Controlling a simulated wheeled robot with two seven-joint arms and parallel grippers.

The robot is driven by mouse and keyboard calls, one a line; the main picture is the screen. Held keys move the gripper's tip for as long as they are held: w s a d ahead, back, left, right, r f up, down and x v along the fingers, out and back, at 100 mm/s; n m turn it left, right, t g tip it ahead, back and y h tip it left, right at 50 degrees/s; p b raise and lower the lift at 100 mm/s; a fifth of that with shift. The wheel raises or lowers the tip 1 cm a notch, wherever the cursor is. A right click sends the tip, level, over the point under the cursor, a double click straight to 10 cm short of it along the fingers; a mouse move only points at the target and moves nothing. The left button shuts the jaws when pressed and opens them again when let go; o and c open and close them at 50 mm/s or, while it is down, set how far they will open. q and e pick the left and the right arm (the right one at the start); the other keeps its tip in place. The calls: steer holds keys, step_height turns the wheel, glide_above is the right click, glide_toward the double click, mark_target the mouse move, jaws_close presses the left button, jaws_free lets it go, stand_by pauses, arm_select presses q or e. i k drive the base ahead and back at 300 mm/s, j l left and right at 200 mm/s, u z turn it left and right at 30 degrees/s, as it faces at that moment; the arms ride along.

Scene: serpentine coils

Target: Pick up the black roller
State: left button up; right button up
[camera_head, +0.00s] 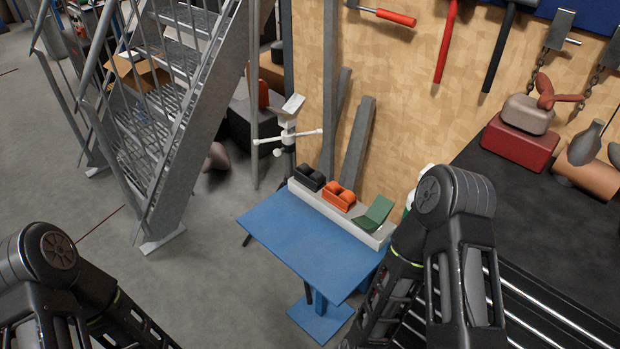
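The black roller (309,179) appears to be the small black piece with two rounded lobes. It rests at the left end of a pale ledge (362,232) along the back of the blue table (300,242). An orange piece (338,196) of similar shape sits to its right on the ledge, and a green angled piece (375,213) sits further right. My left arm shows at the lower left and my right arm at the lower right, over the table's right side. Both grippers are outside the picture.
The blue tabletop is bare. A white-and-black stand (288,137) rises behind its left corner. A metal staircase (165,110) stands at the left. A dark workbench (500,215) at the right holds a red box (518,143). Tools hang on the wooden wall. Floor left of the table is clear.

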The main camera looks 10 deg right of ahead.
mark_target(304, 180)
steer(key=u, duration=4.4)
steer(key=z, duration=4.8)
steer(key=i+j+z, duration=0.1)
steer(key=j, duration=0.25)
steer(key=i+j+z, duration=0.1)
steer(key=i+j, duration=0.2)
steer(key=j, duration=0.1)
